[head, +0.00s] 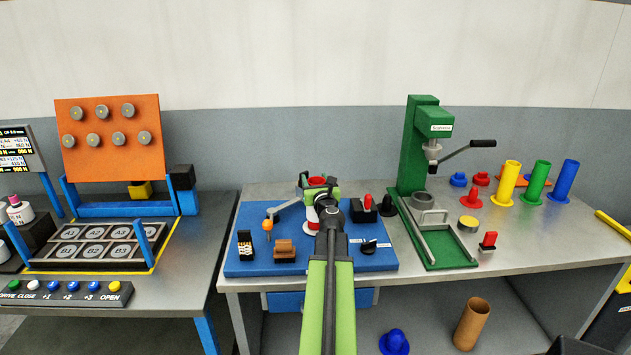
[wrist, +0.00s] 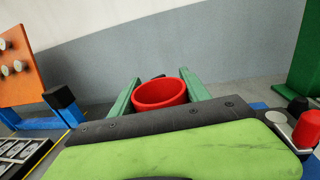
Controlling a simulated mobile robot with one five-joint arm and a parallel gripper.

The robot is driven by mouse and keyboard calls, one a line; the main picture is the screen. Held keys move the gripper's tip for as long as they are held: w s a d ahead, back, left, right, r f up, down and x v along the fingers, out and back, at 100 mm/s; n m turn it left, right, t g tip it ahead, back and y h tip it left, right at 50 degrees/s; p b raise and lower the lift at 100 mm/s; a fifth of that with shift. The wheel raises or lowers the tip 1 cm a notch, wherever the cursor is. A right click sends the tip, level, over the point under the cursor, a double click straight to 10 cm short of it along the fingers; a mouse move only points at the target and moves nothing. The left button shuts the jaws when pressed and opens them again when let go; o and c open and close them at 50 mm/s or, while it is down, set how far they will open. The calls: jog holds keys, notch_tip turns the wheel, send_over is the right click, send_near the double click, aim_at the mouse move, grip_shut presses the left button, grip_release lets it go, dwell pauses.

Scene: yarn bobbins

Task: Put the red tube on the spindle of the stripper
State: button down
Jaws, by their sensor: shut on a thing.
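The red tube (wrist: 160,93) is between the two green fingers of my gripper (wrist: 160,100) in the wrist view, its open round rim facing up. In the head view the red tube's rim (head: 316,181) shows at my gripper (head: 318,188), above the blue board (head: 240,262). A white and red part (head: 311,222) shows below my gripper, partly behind my arm; I cannot tell whether it belongs to the tube. The stripper's label and spindle are not clearly seen; my arm covers the middle of the blue board.
Yellow (head: 511,180), green (head: 537,182) and blue (head: 564,180) tubes stand farther right. An orange panel (head: 108,160) is at left.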

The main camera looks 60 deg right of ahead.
jog(key=shift+f+b, duration=0.3)
jog(key=shift+c, duration=2.2)
grip_release()
